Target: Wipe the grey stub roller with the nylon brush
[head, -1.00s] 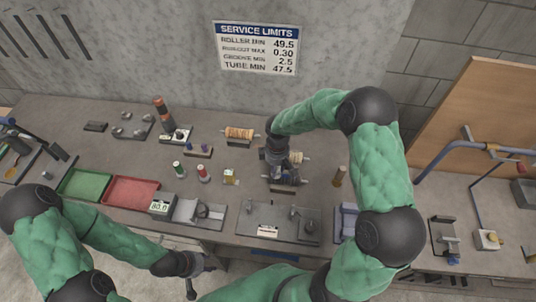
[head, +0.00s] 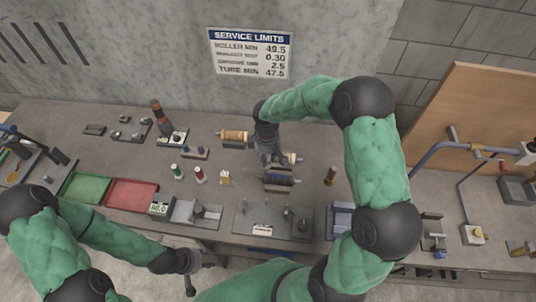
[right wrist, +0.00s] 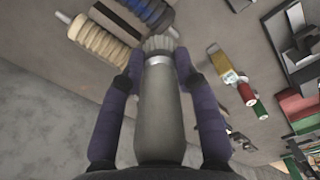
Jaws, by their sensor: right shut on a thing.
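My right gripper (head: 270,155) is shut on the nylon brush (right wrist: 157,105). In the right wrist view the brush's grey handle lies between the purple fingers, with a metal ferrule and pale bristles (right wrist: 158,43) beyond. The bristle tips show beside the end of a cream ribbed roller (right wrist: 100,42); contact cannot be told. A dark blue-grey roller (right wrist: 152,10) lies past it, and also shows in the head view (head: 283,180). I cannot tell surely which is the grey stub roller. My left gripper (head: 200,276) is empty and appears open, at the bench's front edge.
An orange-tan roller (head: 234,136) lies left of my right gripper. Small red and green spools (head: 199,175) stand on the bench, with a red tray (head: 131,193) and a green tray (head: 87,187) further left.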

